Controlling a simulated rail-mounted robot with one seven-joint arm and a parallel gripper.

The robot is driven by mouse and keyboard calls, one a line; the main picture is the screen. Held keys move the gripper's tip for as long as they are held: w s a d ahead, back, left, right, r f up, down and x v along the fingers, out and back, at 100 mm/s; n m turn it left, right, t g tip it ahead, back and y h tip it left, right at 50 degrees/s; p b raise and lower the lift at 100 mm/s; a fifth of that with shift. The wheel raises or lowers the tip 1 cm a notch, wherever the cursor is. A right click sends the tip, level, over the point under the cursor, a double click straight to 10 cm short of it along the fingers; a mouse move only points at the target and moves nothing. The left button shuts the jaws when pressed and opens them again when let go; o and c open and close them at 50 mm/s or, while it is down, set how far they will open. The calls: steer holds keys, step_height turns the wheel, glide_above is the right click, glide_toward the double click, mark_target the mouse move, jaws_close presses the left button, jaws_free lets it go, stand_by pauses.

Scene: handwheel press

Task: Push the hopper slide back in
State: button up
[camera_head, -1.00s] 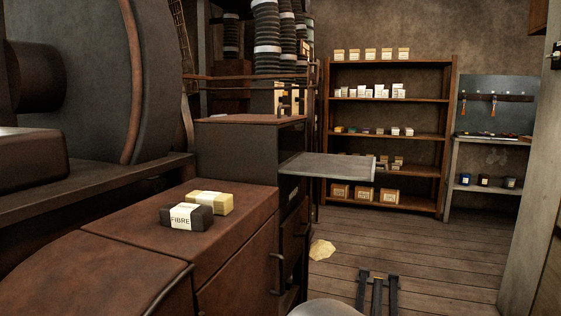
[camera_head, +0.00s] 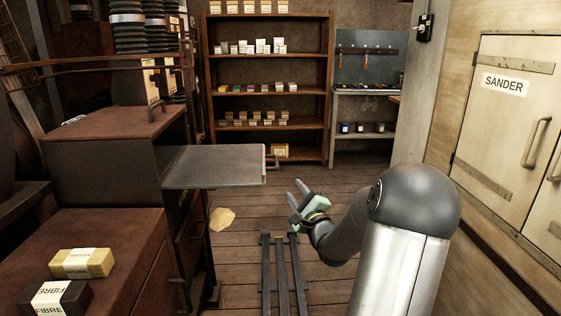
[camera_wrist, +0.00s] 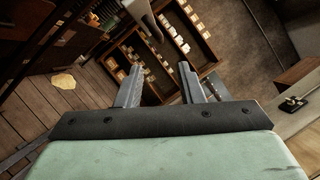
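The hopper slide (camera_head: 215,168) is a flat grey plate. It sticks out to the right from a dark box-shaped housing (camera_head: 105,165) in the head view, with a small handle (camera_head: 272,162) at its outer end. My gripper (camera_head: 294,192) is to the right of the slide's outer end and a little lower in the picture, apart from it. In the wrist view the two fingers of my gripper (camera_wrist: 161,68) stand apart with nothing between them. A pale grey piece at the top of the wrist view, perhaps the slide's end, is partly cut off.
Floor rails (camera_head: 283,270) run below my arm. A shelf unit (camera_head: 268,90) with boxes stands at the back. A pale cabinet marked SANDER (camera_head: 505,130) bounds the right side. A natural block (camera_head: 83,263) and a fibre block (camera_head: 60,298) lie on the brown chest at lower left.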

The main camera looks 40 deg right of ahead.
mark_target(277, 161)
steer(key=x, duration=1.5)
jaws_close()
